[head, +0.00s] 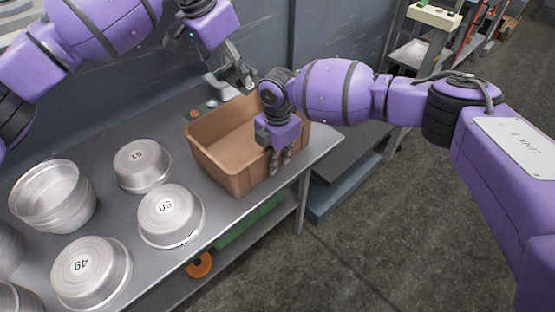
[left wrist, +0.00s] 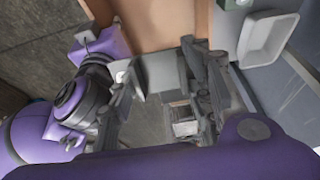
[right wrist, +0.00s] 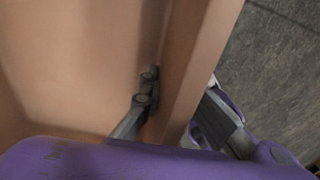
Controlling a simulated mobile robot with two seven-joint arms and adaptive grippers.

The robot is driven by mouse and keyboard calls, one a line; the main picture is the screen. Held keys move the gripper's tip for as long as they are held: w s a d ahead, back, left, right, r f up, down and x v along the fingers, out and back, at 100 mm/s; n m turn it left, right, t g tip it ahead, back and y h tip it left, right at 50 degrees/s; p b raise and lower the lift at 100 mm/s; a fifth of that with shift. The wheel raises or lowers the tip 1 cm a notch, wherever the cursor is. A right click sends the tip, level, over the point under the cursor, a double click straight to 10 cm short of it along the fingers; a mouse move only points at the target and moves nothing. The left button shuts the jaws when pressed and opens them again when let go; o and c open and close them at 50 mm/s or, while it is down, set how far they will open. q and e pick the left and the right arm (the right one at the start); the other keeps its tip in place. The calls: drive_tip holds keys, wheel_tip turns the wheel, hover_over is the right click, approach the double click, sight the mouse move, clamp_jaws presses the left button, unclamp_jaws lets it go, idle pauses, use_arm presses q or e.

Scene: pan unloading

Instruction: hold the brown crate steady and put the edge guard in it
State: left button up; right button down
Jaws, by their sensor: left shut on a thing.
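The brown crate (head: 215,165) stands open and upright at the right end of the metal table. My left gripper (head: 243,78) is over the crate's far side. In the left wrist view it is shut on a light grey piece, the edge guard (left wrist: 160,75), which is partly hidden by the fingers. My right gripper (head: 280,160) points down at the crate's near right wall. In the right wrist view one finger (right wrist: 146,100) is inside the crate against the wall and the other is outside; the wall (right wrist: 185,85) is between them.
Several round metal pans, among them one marked 50 (head: 170,215) and one marked 51 (head: 142,165), stand left of the crate. A pale tray (left wrist: 268,40) lies beside the crate in the left wrist view. The table's edge runs close to the crate.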

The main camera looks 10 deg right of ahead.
use_arm(q)
wheel_tip(320, 180, down, 13)
idle(1.6)
drive_tip(key=o, duration=1.3)
drive_tip(key=shift+c, duration=0.2)
drive_tip(key=v, duration=1.2)
use_arm(e)
drive_tip(key=c, duration=1.9)
unclamp_jaws()
drive_tip(key=shift+o, duration=0.2)
drive_tip(key=shift+r, duration=0.1)
